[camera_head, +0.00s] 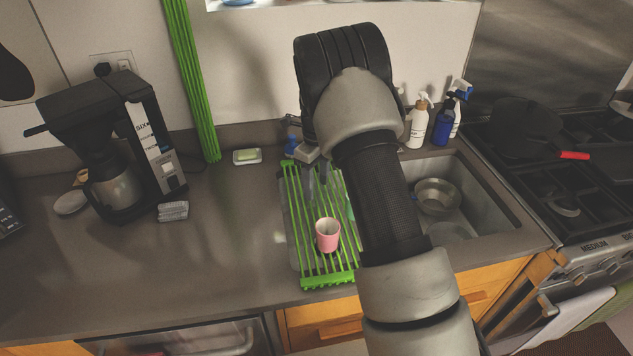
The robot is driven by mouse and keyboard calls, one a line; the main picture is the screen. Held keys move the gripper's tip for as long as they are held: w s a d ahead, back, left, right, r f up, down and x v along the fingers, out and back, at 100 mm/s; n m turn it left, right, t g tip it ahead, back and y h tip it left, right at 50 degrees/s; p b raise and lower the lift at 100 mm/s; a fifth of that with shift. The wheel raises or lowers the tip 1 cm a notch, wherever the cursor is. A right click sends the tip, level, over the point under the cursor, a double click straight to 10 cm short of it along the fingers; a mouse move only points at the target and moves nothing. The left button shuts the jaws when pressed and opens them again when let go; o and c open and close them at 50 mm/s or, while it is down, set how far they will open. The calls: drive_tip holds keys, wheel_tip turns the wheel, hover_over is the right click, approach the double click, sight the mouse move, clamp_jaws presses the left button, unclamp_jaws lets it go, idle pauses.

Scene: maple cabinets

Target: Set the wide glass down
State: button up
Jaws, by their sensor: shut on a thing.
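My gripper (318,184) points down over the green drying rack (306,270) beside the sink, partly hidden by my own arm. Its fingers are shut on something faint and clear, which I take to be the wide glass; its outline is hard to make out. I cannot tell whether the glass touches the rack. A pink cup (327,236) stands upright on the rack, nearer the counter's front edge than my fingers.
A coffee maker (115,150) stands at left. A soap dish (247,156) is behind the rack. The sink holds a metal bowl (437,194), with bottles (443,122) behind it. A stove (560,190) is at right.

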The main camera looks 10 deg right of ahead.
drive_tip(key=o, duration=1.5)
drive_tip(key=shift+f, duration=0.15)
drive_tip(key=shift+c, duration=0.2)
